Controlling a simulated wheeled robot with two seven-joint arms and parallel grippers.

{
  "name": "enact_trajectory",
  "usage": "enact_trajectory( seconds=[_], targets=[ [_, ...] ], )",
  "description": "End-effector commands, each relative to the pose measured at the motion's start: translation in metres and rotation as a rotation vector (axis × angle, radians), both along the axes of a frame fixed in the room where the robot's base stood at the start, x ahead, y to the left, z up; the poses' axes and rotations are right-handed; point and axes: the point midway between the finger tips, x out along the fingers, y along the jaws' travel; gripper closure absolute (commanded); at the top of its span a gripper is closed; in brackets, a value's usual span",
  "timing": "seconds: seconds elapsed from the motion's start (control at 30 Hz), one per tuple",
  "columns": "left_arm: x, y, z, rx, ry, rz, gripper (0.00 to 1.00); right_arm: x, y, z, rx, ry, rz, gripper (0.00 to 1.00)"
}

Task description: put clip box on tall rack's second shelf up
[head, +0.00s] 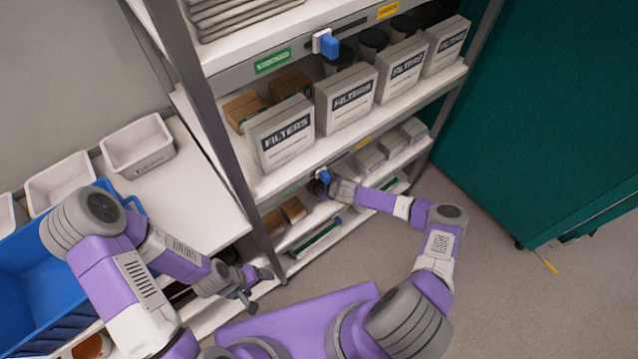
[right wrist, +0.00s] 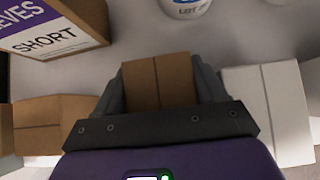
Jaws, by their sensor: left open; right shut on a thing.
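My right gripper (head: 323,187) reaches in at the front of the tall rack (head: 222,150), below the shelf with the filter boxes. In the right wrist view it is shut on a small brown cardboard box (right wrist: 160,80), one finger on each side; no label on it is readable. I take this for the clip box. In the head view the held box is hidden by the hand, and I cannot tell whether it touches a shelf. My left gripper (head: 248,292) is open and empty, low at the left of the rack's front.
Boxes marked FILTERS (head: 346,98) fill the shelf above. Small brown boxes (head: 293,210) stand on a lower shelf. In the right wrist view a box marked SHORT (right wrist: 55,35), a white box (right wrist: 275,110) and a white container (right wrist: 185,6) are close. A blue crate (head: 30,270) is left.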

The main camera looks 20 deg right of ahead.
Motion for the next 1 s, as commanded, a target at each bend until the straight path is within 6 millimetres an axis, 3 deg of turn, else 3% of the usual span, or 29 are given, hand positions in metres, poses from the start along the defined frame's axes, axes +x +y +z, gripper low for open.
enact_trajectory(
  seconds=[0.03, 0.1, 0.47, 1.0],
  targets=[
    [0.000, 0.000, -0.001, 0.000, 0.000, 0.000, 0.21, 0.000, 0.000, -0.002, -0.001, 0.001, 0.001, 0.28],
    [0.000, 0.000, -0.001, 0.000, 0.000, 0.000, 0.21, 0.000, 0.000, -0.001, 0.000, 0.001, 0.000, 0.19],
    [0.000, 0.000, 0.002, 0.000, 0.000, 0.000, 0.21, -0.001, -0.001, 0.004, 0.000, 0.000, 0.000, 0.19],
    [0.000, 0.000, 0.039, 0.000, 0.000, 0.000, 0.21, -0.068, -0.026, 0.076, -0.002, 0.000, -0.001, 0.19]
  ],
)
